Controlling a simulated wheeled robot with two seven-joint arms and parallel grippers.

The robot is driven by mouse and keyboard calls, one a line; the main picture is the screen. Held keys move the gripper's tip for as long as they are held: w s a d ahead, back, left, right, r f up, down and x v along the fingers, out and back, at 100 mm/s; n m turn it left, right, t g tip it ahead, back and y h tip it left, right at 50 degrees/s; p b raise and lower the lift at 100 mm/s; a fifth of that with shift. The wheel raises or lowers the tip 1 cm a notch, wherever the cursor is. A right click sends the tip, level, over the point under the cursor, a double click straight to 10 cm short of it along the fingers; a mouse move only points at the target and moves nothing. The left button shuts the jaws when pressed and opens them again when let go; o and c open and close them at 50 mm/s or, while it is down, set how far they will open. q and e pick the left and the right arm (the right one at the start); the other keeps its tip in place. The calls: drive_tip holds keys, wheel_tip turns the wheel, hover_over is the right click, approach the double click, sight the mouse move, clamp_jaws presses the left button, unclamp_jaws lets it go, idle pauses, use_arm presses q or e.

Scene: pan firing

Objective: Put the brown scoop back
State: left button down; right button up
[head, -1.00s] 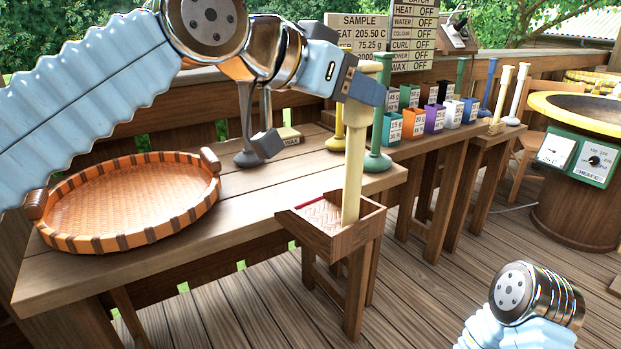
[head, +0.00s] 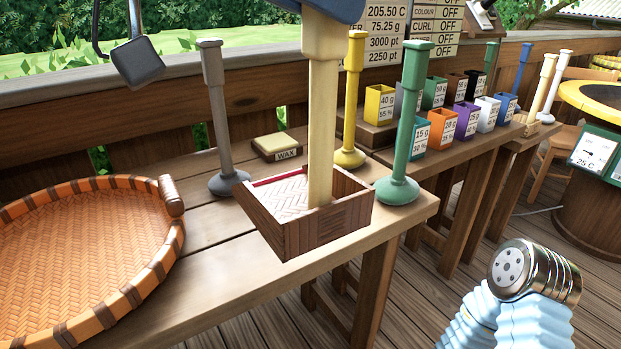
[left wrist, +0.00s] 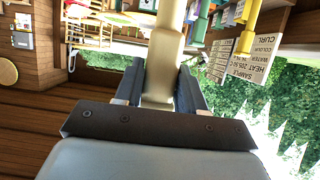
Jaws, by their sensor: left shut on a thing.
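The brown scoop (head: 310,225) is a slatted wooden box with a pale, open-looking inside and a tall cream handle (head: 322,130). It is upright over the front part of the near table; whether its base touches the wood I cannot tell. My left gripper (left wrist: 157,92) is shut on the upper end of the cream handle (left wrist: 166,45). In the head view only a dark edge of this gripper (head: 340,8) shows at the top. The scoop's box is not clear in the left wrist view. My right arm's metal joint shows at lower right, but its gripper is out of view.
A grey-handled stand (head: 218,125) and wax block (head: 284,146) are behind the scoop, with a yellow stand (head: 351,110) and a green stand (head: 404,130) to its right. A round orange woven tray (head: 75,255) fills the left. Coloured cups (head: 467,120) line the farther table.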

use_arm(q)
drive_tip(key=shift+s, duration=0.1)
drive_tip(key=w+d+f+b, duration=0.1)
drive_tip(key=w+f+b, duration=0.1)
drive_tip(key=w+f, duration=1)
drive_tip(key=shift+w+d+f, duration=0.25)
drive_tip(key=shift+w+f, duration=0.05)
drive_tip(key=shift+w, duration=0.65)
drive_tip(key=c, duration=0.7)
unclamp_jaws()
